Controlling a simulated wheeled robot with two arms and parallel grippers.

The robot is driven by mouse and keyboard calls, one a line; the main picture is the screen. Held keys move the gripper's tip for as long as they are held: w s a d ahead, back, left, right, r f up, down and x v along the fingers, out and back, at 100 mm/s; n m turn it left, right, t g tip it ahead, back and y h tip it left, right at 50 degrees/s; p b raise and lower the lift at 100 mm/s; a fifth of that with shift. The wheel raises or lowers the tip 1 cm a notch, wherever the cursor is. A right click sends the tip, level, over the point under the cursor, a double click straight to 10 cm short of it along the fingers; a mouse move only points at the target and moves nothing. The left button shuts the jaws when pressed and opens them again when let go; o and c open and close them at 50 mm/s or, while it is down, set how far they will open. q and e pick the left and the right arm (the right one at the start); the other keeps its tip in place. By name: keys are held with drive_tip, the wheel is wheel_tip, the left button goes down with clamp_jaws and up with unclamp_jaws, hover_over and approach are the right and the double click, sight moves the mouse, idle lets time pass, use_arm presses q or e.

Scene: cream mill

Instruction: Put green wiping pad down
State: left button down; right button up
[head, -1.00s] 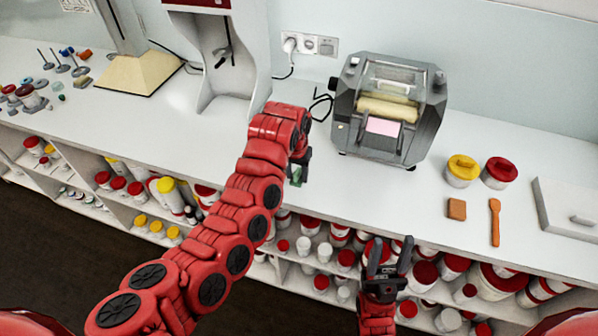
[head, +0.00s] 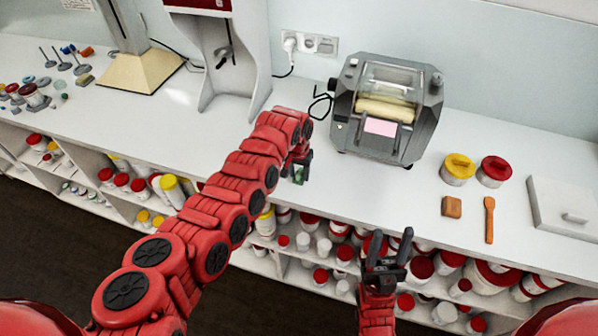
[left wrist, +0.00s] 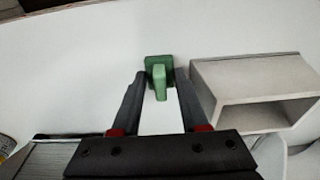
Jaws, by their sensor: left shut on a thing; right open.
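The green wiping pad (head: 298,175) is small and mostly hidden by my gripper in the head view. In the left wrist view the pad (left wrist: 159,62) shows a square base and an upright grip between the fingertips. My left gripper (head: 300,166) is shut on it over the white counter (head: 330,195), left of the grey machine. Whether the pad touches the counter I cannot tell. In the left wrist view the left gripper (left wrist: 158,80) points at the pad. My right gripper (head: 388,256) is open and empty in front of the counter's front edge.
The grey roller machine (head: 350,130) stands at the back. Right of it are a yellow-lidded jar (head: 458,170), a red-lidded jar (head: 494,171), a brown block (head: 452,207) and an orange spatula (head: 489,220). The counter around the pad is clear. Shelves of jars lie below.

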use_arm(q)
drive_tip(key=shift+f, duration=0.25)
drive_tip(key=shift+c, duration=2.1)
unclamp_jaws()
